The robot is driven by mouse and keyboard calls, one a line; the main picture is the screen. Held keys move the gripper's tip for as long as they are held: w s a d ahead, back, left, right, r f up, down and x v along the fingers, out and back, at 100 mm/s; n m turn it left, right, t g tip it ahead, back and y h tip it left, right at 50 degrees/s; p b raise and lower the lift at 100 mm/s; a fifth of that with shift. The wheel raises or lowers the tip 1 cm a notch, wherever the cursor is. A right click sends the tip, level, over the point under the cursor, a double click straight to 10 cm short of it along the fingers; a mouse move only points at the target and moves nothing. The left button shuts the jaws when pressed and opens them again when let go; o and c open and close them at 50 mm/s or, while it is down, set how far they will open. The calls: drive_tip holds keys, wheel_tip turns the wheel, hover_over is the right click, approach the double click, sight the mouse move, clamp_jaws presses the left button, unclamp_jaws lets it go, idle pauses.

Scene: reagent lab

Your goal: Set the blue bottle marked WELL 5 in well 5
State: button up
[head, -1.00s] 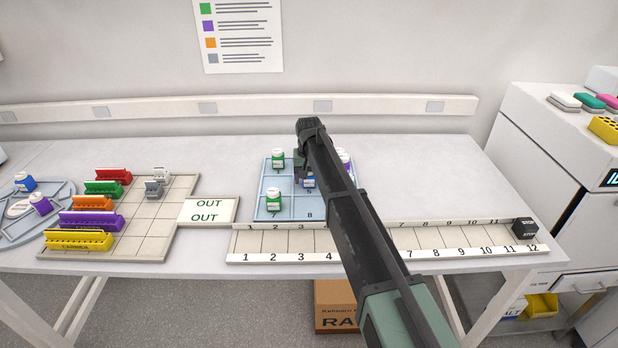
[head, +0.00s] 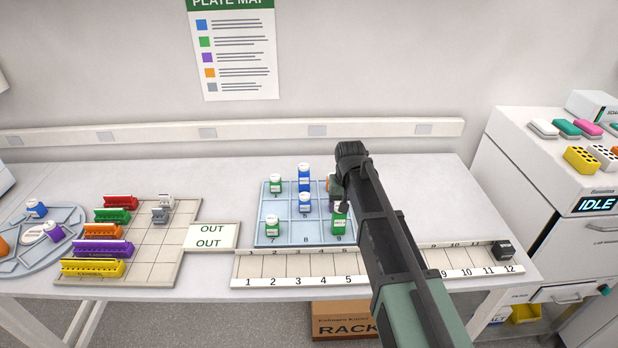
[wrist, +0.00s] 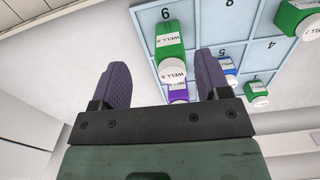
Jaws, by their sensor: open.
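The blue bottle in well 5 (head: 305,203) stands upright in the middle cell of the light blue tray (head: 288,239). It also shows small in the wrist view (wrist: 226,66), beside the number 5; its own label is too small to read. Another blue bottle (head: 304,174) stands behind it in the back row. My gripper (wrist: 161,60) is open with nothing held, right of the blue bottle in the head view. My arm mostly hides it there. A green bottle marked WELL 9 (wrist: 168,42) shows beyond the fingers.
Green bottles stand at the tray's back left (head: 275,183) and front left (head: 272,227). A purple bottle (wrist: 178,93) shows between the fingers. A numbered strip (head: 300,268) runs along the front. Colored racks (head: 103,231) stand at left. The table right of the tray is clear.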

drive_tip(key=s+d, duration=0.5)
drive_tip(key=s, duration=0.6)
drive_tip(key=s+d, duration=0.6)
drive_tip(key=s, duration=0.5)
drive_tip(key=shift+m, duration=0.3)
